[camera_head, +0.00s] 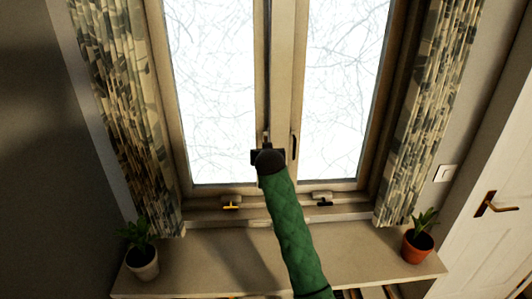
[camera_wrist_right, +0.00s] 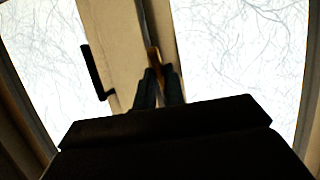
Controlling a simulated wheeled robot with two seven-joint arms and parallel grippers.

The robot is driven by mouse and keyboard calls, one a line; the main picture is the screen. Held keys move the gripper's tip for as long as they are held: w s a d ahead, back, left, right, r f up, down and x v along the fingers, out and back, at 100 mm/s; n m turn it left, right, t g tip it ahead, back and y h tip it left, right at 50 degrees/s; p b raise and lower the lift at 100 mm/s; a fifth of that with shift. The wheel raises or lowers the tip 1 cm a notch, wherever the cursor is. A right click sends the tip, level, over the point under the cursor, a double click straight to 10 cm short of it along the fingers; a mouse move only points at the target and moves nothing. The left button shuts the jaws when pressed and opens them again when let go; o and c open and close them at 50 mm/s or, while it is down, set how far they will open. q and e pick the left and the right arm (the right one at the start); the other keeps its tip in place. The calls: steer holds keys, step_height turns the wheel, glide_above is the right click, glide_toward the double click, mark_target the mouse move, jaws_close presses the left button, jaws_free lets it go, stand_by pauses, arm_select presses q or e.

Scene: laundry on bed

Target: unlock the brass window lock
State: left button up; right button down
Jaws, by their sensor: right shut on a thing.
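A brass piece, which looks like the window lock (camera_wrist_right: 154,57), shows between the fingertips of my right gripper (camera_wrist_right: 158,86) in the right wrist view. My right gripper also shows in the head view (camera_head: 266,140), in front of the window's middle post. Its jaws are shut on the brass piece, and the gripper hides most of it. I cannot tell which way its lever is turned. My left gripper is in neither view.
A black handle (camera_head: 294,147) sits beside my gripper on the middle post. A yellow latch (camera_head: 231,206) and a black latch (camera_head: 324,203) are on the lower frame. Potted plants (camera_head: 143,262) (camera_head: 417,245) stand on the sill (camera_head: 205,255). Patterned curtains (camera_head: 125,110) hang at both sides.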

steer(key=shift+r, duration=0.1)
stand_by(0.4)
steer(key=c, duration=1.5)
jaws_free()
steer(key=shift+s, duration=0.1)
